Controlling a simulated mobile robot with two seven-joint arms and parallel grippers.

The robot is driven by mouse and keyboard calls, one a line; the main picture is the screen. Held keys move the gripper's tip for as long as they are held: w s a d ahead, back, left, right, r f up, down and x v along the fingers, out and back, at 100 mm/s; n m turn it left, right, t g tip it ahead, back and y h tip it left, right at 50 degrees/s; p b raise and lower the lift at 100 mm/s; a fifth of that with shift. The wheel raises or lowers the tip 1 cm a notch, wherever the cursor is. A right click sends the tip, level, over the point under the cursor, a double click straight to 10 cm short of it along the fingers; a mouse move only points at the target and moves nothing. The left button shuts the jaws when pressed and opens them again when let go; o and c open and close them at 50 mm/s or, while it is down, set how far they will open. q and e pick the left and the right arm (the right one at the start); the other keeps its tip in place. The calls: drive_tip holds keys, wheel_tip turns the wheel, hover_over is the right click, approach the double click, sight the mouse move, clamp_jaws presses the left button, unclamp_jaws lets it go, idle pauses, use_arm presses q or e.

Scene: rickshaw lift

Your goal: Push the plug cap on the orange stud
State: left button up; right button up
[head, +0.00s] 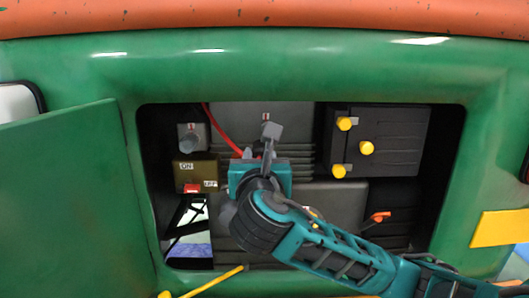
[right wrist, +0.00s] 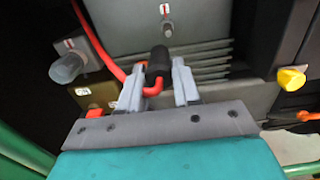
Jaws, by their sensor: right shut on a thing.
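The black plug cap (right wrist: 157,66) stands between the fingers of my right gripper (right wrist: 158,84) in the right wrist view, with a red bent piece at its lower end. My right gripper (head: 268,142) is shut on it; in the head view the gripper hides most of the cap. The red cable (head: 220,132) runs down from the upper left to the gripper and also shows in the right wrist view (right wrist: 95,38). An orange stud-like part (head: 380,216) sits at the lower right of the bay, apart from the gripper; it shows partly at the right edge of the right wrist view (right wrist: 310,115). My left gripper is out of view.
The green body (head: 300,75) frames the open bay, with the open green door (head: 70,190) at left. A box with yellow knobs (head: 395,140) is at the upper right. A brown switch box (head: 196,172) is at left. A yellow rod (head: 215,281) crosses the lower edge.

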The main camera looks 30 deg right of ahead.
drive_tip(key=w+a+f, duration=0.1)
drive_tip(key=a+f, duration=0.3)
drive_tip(key=f, duration=0.2)
drive_tip(key=shift+a+b, duration=0.3)
drive_tip(key=shift+b, duration=0.15)
idle(0.4)
drive_tip(key=p+x, duration=0.1)
drive_tip(key=x, duration=0.6)
idle(5.2)
drive_tip(key=o, duration=1)
